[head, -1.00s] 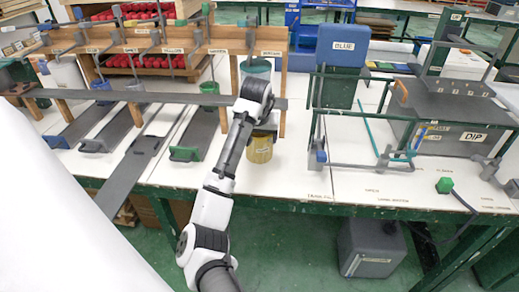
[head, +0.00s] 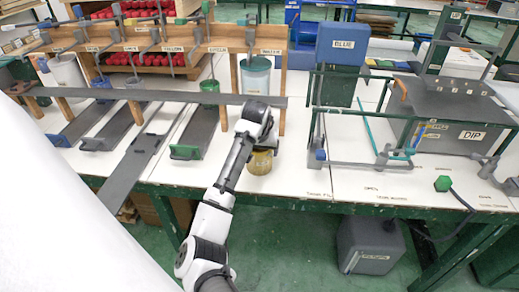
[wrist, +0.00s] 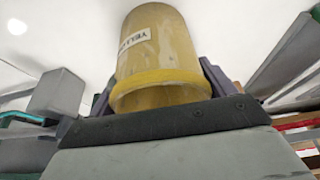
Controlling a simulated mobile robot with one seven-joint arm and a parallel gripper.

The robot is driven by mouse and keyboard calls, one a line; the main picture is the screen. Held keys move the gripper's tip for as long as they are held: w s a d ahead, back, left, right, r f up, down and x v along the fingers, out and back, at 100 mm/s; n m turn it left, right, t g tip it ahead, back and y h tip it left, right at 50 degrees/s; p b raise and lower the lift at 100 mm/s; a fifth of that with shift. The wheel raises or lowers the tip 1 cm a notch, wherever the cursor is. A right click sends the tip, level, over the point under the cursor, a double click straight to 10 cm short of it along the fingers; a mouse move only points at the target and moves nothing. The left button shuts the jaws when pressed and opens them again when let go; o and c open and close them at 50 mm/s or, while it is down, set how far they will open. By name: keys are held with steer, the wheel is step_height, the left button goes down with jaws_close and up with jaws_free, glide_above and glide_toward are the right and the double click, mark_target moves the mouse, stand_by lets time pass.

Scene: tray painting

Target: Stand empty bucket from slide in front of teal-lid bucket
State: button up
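The yellow-stained bucket (head: 260,162), labelled YELLOW, is at the front of the white bench. In the wrist view this bucket (wrist: 158,50) fills the space between my fingers, with its open rim towards the camera. My gripper (head: 262,146) is closed around its sides. I cannot tell whether its base touches the bench. The teal-lid bucket (head: 257,74) stands farther back, behind the wooden rack, almost in line behind the held bucket. The slide with the long dark ramp (head: 133,168), left of my arm, has no bucket on it.
A wooden rack (head: 230,39) and a long grey bar (head: 180,97) cross behind my gripper. Other slides lie left, one with a green end (head: 186,152).

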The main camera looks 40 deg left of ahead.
steer(key=shift+o, duration=0.9)
